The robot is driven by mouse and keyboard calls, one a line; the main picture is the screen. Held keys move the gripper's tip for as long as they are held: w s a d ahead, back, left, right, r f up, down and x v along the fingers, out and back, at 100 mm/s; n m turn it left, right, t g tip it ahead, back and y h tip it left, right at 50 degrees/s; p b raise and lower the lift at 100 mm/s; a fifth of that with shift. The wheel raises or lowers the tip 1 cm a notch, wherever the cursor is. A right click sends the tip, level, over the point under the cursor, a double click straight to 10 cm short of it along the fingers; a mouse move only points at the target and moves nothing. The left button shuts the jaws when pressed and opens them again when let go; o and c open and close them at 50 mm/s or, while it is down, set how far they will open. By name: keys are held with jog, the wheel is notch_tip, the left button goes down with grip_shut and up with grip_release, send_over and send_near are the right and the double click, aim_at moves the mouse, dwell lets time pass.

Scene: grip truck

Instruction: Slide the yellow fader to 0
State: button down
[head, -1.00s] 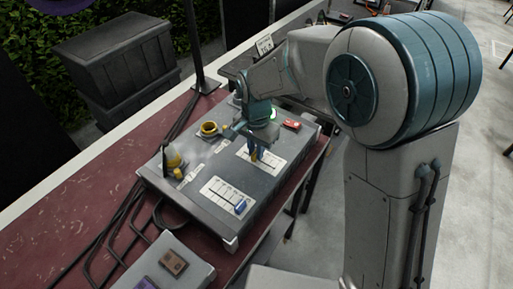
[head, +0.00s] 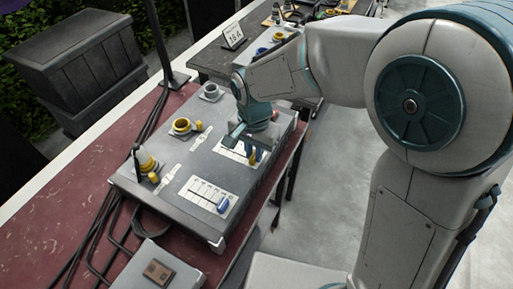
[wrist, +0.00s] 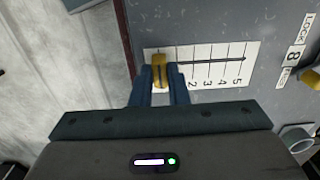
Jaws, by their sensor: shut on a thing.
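The yellow fader (head: 253,157) sits on a white scale plate (head: 231,154) on the grey console; it also shows in the wrist view (wrist: 159,60). My gripper (wrist: 160,74) is shut on the yellow fader, with a blue finger on each side of it. In the wrist view the plate's numbers 5 to 2 show to the right of the fader. The fader is at the left end of the scale there, where my gripper hides the lower numbers.
A second scale plate with a blue fader (head: 224,205) lies nearer on the console. A yellow ring-shaped part (head: 182,126) and a yellow-based part with a black stem (head: 146,162) stand to the left. A grey box (head: 158,272) is in front. Cables run along the table's left.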

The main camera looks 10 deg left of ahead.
jog(key=shift+d, duration=0.15)
jog(key=c, duration=1.4)
grip_release()
jog(key=shift+d, duration=0.15)
jog(key=shift+r, duration=0.1)
jog(key=shift+r, duration=0.25)
notch_tip(320, 180, up, 13)
jog(key=s+d+f+n+t, duration=0.1)
jog(key=s+d, duration=0.1)
jog(key=d, duration=0.6)
jog(key=s+d+f+t, duration=0.1)
jog(key=s+d+f, duration=0.1)
jog(key=d, duration=0.7)
jog(key=s+d+f+n+t, duration=0.1)
jog(key=s+d+f, duration=0.1)
jog(key=d, duration=0.7)
jog(key=shift+s+d+f+n, duration=0.15)
jog(key=shift+s+d+n, duration=0.15)
jog(key=shift+s, duration=0.45)
